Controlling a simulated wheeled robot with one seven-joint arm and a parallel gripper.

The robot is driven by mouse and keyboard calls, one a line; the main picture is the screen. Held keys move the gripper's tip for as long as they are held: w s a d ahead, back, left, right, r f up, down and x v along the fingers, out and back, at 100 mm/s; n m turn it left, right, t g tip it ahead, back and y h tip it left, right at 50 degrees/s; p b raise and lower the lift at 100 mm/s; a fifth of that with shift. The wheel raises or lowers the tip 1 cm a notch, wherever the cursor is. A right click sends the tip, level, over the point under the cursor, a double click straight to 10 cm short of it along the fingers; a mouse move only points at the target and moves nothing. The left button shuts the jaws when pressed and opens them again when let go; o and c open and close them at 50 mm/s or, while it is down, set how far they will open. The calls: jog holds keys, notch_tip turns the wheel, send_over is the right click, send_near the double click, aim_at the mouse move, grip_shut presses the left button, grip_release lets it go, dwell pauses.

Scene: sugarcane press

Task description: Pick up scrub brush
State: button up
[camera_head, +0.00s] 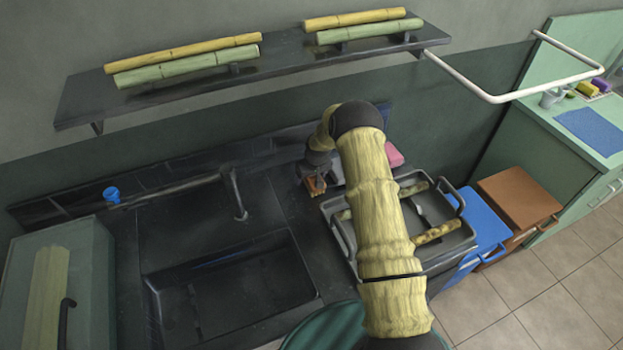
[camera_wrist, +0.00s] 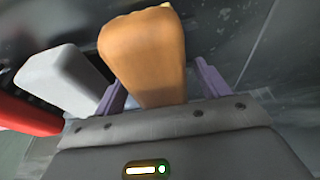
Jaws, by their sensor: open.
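The scrub brush appears to be the orange-brown block (camera_wrist: 143,55) between the fingers in the wrist view, its pale tip cut off at the top edge. It also shows as a small brown piece (camera_head: 316,185) below my gripper in the head view, at the back of the counter right of the sink. My gripper (camera_wrist: 160,82) is open, one purple finger on each side of the block. A gap shows on the right; contact on the left is unclear. In the head view my gripper (camera_head: 315,174) is small and dark.
A white block (camera_wrist: 65,80) and a red one (camera_wrist: 25,115) stand close left in the wrist view. A dark tray (camera_head: 462,238) with cane pieces lies right, partly behind my arm. The sink (camera_head: 235,290), with its tap (camera_head: 237,195), is left. A shelf (camera_head: 280,68) overhangs the counter.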

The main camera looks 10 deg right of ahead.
jog(key=shift+f, duration=0.1)
jog(key=shift+c, duration=0.2)
jog(key=c, duration=1.1)
jog(key=shift+r+p, duration=0.35)
notch_tip(320, 180, up, 10)
jog(key=b, duration=0.3)
jog(key=o, duration=0.4)
jog(key=shift+f, duration=0.1)
jog(key=shift+c, duration=1.1)
